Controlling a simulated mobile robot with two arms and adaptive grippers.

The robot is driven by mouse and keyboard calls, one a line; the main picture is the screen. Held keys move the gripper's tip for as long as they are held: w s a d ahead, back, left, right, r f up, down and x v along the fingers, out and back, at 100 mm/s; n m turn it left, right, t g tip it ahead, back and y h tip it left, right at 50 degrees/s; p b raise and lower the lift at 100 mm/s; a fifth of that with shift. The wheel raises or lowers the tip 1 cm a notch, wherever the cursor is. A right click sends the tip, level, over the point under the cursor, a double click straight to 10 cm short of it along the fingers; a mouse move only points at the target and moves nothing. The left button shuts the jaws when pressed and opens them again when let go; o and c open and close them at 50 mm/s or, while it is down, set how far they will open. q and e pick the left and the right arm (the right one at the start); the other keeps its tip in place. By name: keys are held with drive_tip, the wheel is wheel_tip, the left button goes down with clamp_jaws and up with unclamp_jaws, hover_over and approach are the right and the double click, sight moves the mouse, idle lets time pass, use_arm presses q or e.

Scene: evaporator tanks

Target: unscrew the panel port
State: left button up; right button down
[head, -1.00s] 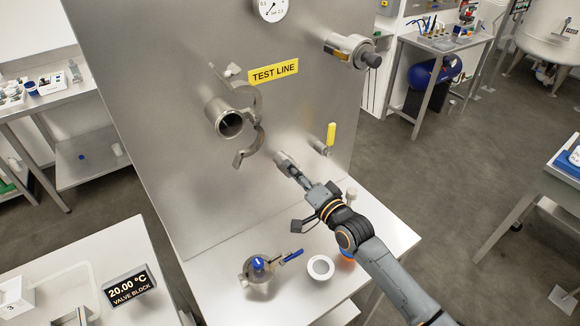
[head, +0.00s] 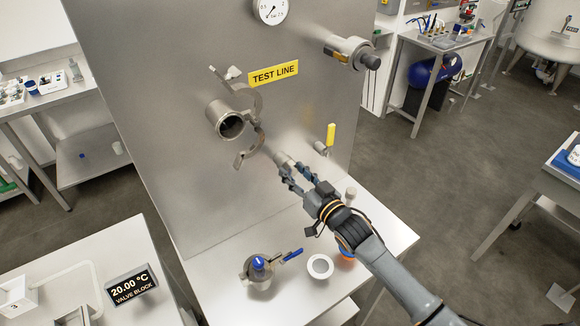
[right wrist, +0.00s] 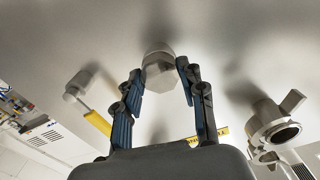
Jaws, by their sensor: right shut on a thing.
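The panel port (head: 280,157) is a small grey metal fitting that sticks out of the steel panel, right of and below the open pipe clamp. In the right wrist view the port (right wrist: 158,66) shows as a faceted grey cap between the fingertips. My right gripper (head: 290,169) is shut on it, one finger on each side; it also shows in the right wrist view (right wrist: 160,78). The thread behind the port is hidden. My left gripper is not in view.
An open pipe (head: 230,124) with a hanging clamp (head: 247,158) is to the left. A yellow-handled valve (head: 331,135) is close on the right. On the bench below stand a blue-topped valve (head: 259,266) and a white ring (head: 320,266).

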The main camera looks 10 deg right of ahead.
drive_tip(key=c, duration=1)
unclamp_jaws()
